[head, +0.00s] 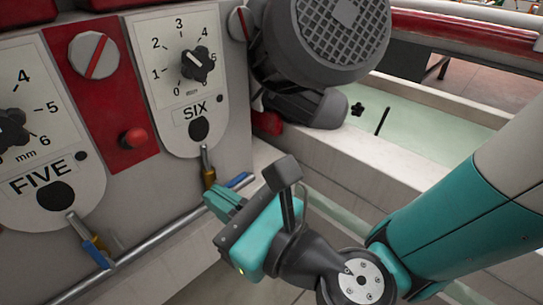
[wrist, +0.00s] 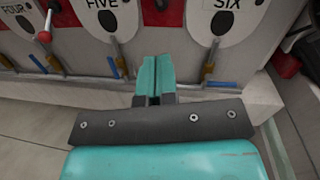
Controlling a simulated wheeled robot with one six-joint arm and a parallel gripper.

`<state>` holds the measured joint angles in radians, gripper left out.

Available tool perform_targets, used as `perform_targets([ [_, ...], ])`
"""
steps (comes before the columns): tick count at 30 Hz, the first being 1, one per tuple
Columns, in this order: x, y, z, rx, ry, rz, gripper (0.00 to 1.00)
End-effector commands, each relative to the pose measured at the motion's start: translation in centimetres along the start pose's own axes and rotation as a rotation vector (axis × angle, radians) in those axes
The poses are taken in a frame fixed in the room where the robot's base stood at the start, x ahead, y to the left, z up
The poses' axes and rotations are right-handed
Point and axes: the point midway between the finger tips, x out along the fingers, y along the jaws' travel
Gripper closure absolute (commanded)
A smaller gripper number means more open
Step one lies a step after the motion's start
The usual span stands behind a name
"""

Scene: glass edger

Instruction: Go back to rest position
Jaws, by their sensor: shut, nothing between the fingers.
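My gripper (head: 222,203) is in front of the glass edger's panel, low and a little below the SIX dial plate (head: 186,80). Its teal fingers are shut together with nothing between them. In the wrist view my gripper (wrist: 155,78) points at the machine's lower front, between the FIVE plate (wrist: 107,18) and the SIX plate (wrist: 222,20). The fingertips look close to the front face; I cannot tell whether they touch it.
A pipe with blue-handled valves (head: 101,252) runs along the panel's foot. A grey motor (head: 325,40) juts out above my gripper. A pale trough (head: 400,125) lies behind my arm. A red button (head: 133,138) sits between the dials. Open floor (wrist: 30,140) shows at lower left.

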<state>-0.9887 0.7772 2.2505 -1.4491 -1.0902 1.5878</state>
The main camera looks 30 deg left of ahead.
Motion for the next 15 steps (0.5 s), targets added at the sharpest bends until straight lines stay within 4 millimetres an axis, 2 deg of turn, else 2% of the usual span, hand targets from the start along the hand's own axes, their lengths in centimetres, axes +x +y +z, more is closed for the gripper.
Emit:
perform_targets([
  [5,0.0,-0.1,0.1,-0.006,-0.001,0.001,1.00],
  [8,-0.3,-0.6,1.4,-0.091,-0.005,0.026,1.00],
  [11,-1.5,-1.6,4.3,-0.328,-0.007,0.101,1.00],
  [14,-4.2,-3.0,7.1,-0.697,0.024,0.224,1.00],
  [15,-5.6,-3.7,7.8,-0.858,0.050,0.284,1.00],
])
